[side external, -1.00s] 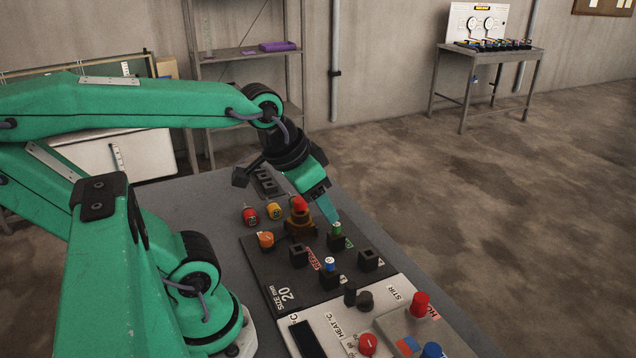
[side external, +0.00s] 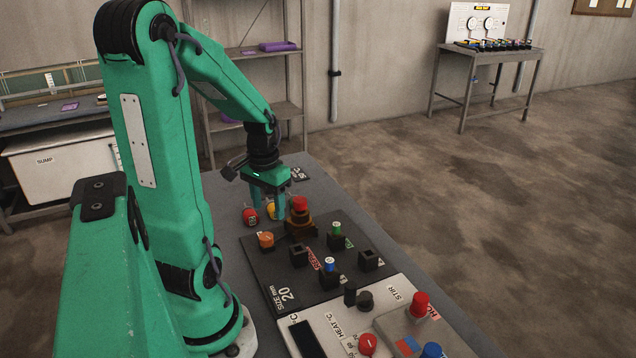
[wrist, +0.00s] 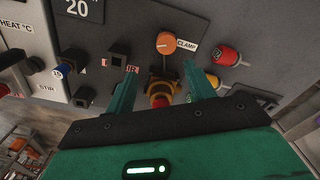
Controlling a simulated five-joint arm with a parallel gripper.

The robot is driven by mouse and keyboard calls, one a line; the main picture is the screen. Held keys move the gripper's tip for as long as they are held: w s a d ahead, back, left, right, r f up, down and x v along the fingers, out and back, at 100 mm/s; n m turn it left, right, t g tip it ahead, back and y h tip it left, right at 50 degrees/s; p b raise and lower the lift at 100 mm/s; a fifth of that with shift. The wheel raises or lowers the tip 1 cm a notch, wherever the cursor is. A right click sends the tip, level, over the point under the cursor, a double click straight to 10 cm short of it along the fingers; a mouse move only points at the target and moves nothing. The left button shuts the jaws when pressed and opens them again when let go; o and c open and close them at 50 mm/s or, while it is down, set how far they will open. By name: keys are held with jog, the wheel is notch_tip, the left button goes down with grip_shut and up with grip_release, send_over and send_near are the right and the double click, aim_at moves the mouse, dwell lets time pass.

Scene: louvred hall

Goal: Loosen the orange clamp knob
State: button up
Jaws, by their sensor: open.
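The orange clamp knob (side external: 265,239) sits on the dark panel (side external: 262,265) in the side view, at the panel's left part. In the wrist view the knob (wrist: 166,43) shows a pale line on its top and has a "CLAMP" label beside it. My gripper (side external: 267,212) points down beyond the knob, near the red and yellow pieces, and holds nothing that I can see. In the wrist view its two teal fingers (wrist: 164,86) are spread apart. The knob lies ahead of the fingertips, not between them.
A red-topped brass post (side external: 300,212) stands close to my fingers. A red piece (side external: 250,217) and a yellow piece (side external: 271,209) lie by the panel. Several black sockets, one holding a green-topped piece (side external: 336,235), and a white heater panel (side external: 388,300) are nearer the camera.

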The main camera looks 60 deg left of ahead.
aim_at(266, 236)
jog(key=shift+s+a+f, duration=0.5)
jog(key=shift+a, duration=0.05)
jog(key=shift+f, duration=3.9)
jog(key=shift+c, duration=0.2)
jog(key=shift+n, duration=0.3)
jog(key=c, duration=0.9)
